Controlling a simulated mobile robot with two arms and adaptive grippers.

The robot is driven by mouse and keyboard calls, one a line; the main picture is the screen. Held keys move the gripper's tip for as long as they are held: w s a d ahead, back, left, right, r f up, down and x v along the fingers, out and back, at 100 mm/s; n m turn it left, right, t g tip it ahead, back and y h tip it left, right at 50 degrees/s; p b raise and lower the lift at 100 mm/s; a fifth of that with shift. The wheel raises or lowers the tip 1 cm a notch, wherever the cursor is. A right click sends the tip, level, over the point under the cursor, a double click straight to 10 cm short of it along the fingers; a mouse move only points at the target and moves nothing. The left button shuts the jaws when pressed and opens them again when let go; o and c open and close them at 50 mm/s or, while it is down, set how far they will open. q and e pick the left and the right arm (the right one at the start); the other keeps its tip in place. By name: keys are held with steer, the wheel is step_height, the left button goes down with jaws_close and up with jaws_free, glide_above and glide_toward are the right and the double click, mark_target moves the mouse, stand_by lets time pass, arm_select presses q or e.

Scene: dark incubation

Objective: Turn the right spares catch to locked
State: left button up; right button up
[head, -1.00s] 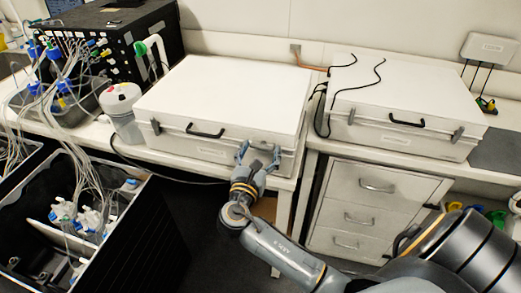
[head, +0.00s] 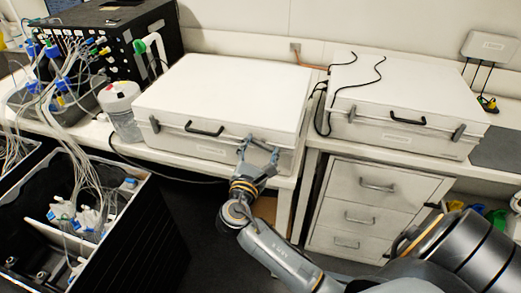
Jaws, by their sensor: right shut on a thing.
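Two white cases with black handles stand on the benches: the left case (head: 215,85) and the right case (head: 410,90). My right gripper (head: 259,149) is at the front face of the left case, near its right end. Its fingers are shut on that case's right catch, which they mostly hide; its exact angle cannot be told. The left catch (head: 155,125) of the same case shows upright. The right case has its own two catches, at left (head: 351,114) and right (head: 457,134). The case labels are too small to read. My left gripper is not in view.
A white jar (head: 121,108) and a black unit with tubing (head: 110,40) stand left of the case. A black open crate (head: 140,225) is at lower left. A drawer cabinet (head: 375,205) is under the right bench. Black cables lie on the right case.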

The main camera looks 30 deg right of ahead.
steer(key=m+b, duration=0.1)
steer(key=m, duration=0.2)
steer(key=shift+f, duration=0.15)
steer(key=m+b, duration=0.2)
steer(key=m, duration=0.1)
steer(key=shift+f+m+b, duration=0.1)
steer(key=shift+m+b, duration=0.2)
steer(key=shift+b, duration=0.05)
steer(key=m+b, duration=0.3)
steer(key=m, duration=0.1)
steer(key=shift+s, duration=0.1)
steer(key=shift+m+b, duration=0.9)
steer(key=shift+m, duration=0.3)
steer(key=shift+d, duration=0.1)
steer(key=o, duration=1.2)
steer(key=shift+c, duration=0.2)
